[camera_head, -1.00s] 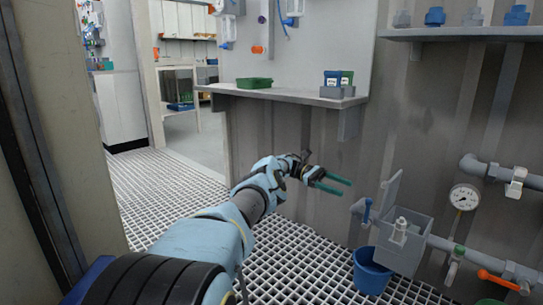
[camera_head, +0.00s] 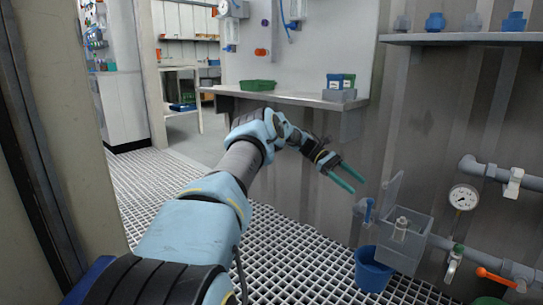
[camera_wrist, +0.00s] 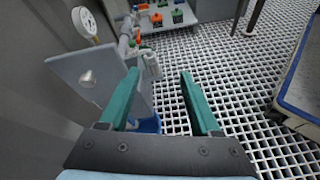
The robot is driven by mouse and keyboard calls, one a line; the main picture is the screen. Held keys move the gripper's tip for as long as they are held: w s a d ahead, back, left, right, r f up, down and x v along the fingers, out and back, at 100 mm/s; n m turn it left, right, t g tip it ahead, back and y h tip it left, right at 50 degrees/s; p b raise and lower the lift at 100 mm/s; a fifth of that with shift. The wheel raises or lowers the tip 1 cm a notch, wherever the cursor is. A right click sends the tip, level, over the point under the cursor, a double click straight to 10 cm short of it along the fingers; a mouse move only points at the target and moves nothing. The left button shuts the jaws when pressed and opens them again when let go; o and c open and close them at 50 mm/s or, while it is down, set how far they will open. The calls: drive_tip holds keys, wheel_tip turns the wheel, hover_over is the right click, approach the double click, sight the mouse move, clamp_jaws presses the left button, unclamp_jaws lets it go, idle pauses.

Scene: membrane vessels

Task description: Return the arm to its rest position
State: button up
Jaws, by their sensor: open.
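My gripper (camera_head: 348,177) has two green fingers, spread apart with nothing between them. In the head view it hangs in the air in front of the grey wall, below the shelf and up-left of the grey box on the pipe. My light-blue arm reaches forward from the bottom left, with its wrist raised and the fingers pointing down to the right. In the wrist view the open fingers (camera_wrist: 158,98) point over the grating floor, with the box lid close on their left.
The grey box (camera_head: 405,238) has its lid (camera_head: 391,194) raised. A blue bucket (camera_head: 372,270) stands below it. A pressure gauge (camera_head: 463,197) and an orange-handled valve (camera_head: 497,278) are at right. A shelf (camera_head: 290,97) holds a green tray (camera_head: 257,85). The grating floor (camera_head: 290,245) is largely clear.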

drive_tip(key=s+a+r+m+t+y+p, duration=0.1)
drive_tip(key=s+a+r+m+t+y, duration=0.2)
drive_tip(key=s+a, duration=0.7)
drive_tip(key=s+a+r+m+t+y+p, duration=0.2)
drive_tip(key=s+a+t+y, duration=0.15)
drive_tip(key=s+a, duration=0.65)
drive_tip(key=s+a+r+m+t+y+p, duration=0.1)
drive_tip(key=s+a+r+m+t+y, duration=0.2)
drive_tip(key=s+a, duration=0.7)
drive_tip(key=w+a+r+p, duration=0.1)
drive_tip(key=w+r+p, duration=0.1)
drive_tip(key=r+p, duration=1.6)
drive_tip(key=w+a+r+t+p, duration=0.1)
drive_tip(key=w+r+p, duration=0.1)
drive_tip(key=r+p, duration=1.7)
drive_tip(key=shift+a+r+n+p, duration=0.15)
drive_tip(key=shift+a+n+p, duration=0.1)
drive_tip(key=shift+n+p, duration=0.1)
